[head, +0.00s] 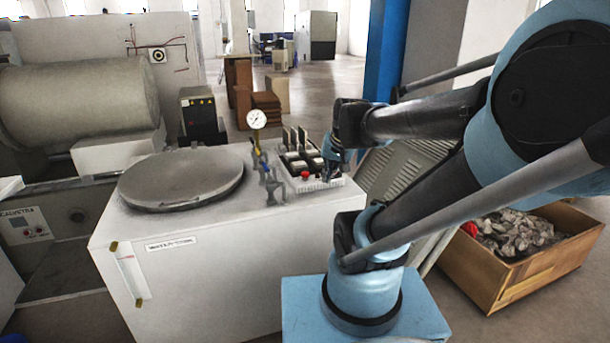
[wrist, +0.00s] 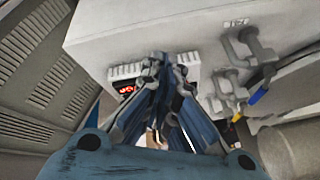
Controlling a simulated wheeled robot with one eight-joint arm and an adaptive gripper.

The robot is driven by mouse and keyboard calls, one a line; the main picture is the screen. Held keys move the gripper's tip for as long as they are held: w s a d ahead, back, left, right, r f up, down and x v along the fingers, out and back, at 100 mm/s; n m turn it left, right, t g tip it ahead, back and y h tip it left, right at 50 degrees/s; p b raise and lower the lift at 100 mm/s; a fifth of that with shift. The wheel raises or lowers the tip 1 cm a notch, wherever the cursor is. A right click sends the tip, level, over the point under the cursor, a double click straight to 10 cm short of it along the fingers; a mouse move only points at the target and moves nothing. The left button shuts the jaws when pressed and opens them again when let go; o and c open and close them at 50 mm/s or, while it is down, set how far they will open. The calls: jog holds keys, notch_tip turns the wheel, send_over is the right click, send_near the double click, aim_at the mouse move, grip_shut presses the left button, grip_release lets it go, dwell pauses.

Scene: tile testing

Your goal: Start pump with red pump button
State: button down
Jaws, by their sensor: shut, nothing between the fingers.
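The red pump button (head: 305,174) sits at the front of a small control panel (head: 318,184) on top of the white machine cabinet (head: 215,260). My gripper (head: 330,172) is shut and empty, fingers pointing down, just right of the red button at the panel's right side. I cannot tell whether it touches the panel. In the wrist view, my gripper (wrist: 165,65) covers the middle of the panel. A red part (wrist: 126,89) shows left of the fingers, partly hidden; I cannot tell if it is the button.
A pressure gauge (head: 256,119) and grey valve handles (head: 268,180) stand left of the panel. A round metal lid (head: 182,180) lies on the cabinet's left. A wooden crate of rubble (head: 520,255) is on the floor at right. A louvred grey panel (head: 400,165) stands behind my arm.

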jog(key=w+a+r+m+t, duration=0.1)
jog(key=w+a+r, duration=0.1)
jog(key=w, duration=0.4)
jog(key=w+a+r+m+t+y, duration=0.1)
jog(key=w+a+r+t, duration=0.1)
jog(key=w+r, duration=0.3)
jog(key=shift+w+a+m+y, duration=0.3)
jog(key=shift+w+a+m, duration=0.15)
jog(key=shift+w, duration=0.65)
jog(key=shift+f, duration=0.15)
jog(key=shift+f, duration=4.3)
jog(key=shift+s+f, duration=0.1)
jog(key=shift+f, duration=0.75)
jog(key=shift+r, duration=0.95)
jog(key=shift+r, duration=2.5)
